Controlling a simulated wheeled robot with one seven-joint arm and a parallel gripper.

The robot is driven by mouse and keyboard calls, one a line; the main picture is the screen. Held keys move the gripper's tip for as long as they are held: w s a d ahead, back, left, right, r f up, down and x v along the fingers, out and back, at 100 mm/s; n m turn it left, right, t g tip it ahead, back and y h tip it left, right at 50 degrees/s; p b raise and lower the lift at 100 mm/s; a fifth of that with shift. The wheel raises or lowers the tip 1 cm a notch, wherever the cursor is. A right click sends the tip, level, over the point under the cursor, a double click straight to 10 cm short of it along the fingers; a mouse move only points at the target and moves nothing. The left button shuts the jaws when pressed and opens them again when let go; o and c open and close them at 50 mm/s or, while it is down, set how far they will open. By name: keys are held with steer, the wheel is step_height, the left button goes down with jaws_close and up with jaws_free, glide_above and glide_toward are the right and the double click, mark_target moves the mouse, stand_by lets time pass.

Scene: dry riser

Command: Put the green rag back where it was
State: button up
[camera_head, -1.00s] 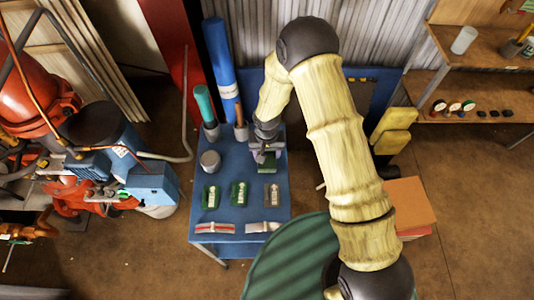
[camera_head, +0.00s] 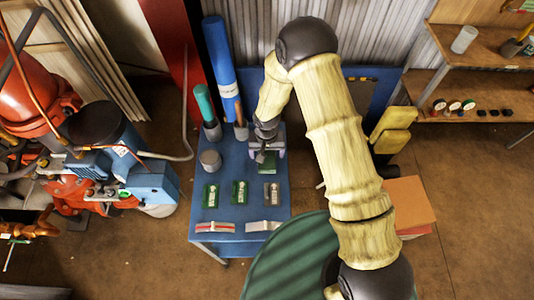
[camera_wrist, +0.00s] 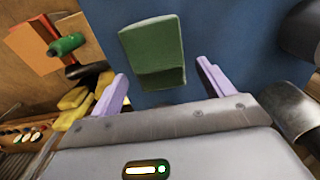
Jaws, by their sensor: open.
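The green rag (camera_head: 267,165) looks folded and lies on the blue table (camera_head: 225,172), near its right edge. It also shows in the wrist view (camera_wrist: 152,48) as a flat green piece with a darker fold near me. My gripper (camera_head: 267,150) is above the rag with its jaws apart. In the wrist view, the two lilac fingers of my gripper (camera_wrist: 160,75) stand to either side of the rag's near end. Neither finger appears to touch it. My wrist hides part of the rag's far side in the head view.
A grey cup (camera_head: 210,160) and holders with a teal roll (camera_head: 203,100) and a blue tube (camera_head: 220,60) stand left and behind.

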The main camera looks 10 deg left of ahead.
step_height(320, 180, up, 11)
steer(key=b, duration=0.1)
stand_by(0.3)
steer(key=shift+f, duration=0.1)
stand_by(0.5)
steer(key=s+d+r+m+t, duration=0.1)
steer(key=s+d+r, duration=0.1)
steer(key=d+r, duration=0.3)
steer(key=s+d+r+m, duration=0.1)
steer(key=s+d+r, duration=0.2)
steer(key=d, duration=0.9)
steer(key=s+d+r+t, duration=0.1)
steer(key=s+d+r, duration=0.2)
steer(key=d+r, duration=0.4)
steer(key=shift+s+d+r+m+t, duration=0.15)
steer(key=shift+d+r+m+t, duration=0.2)
steer(key=shift+d, duration=0.65)
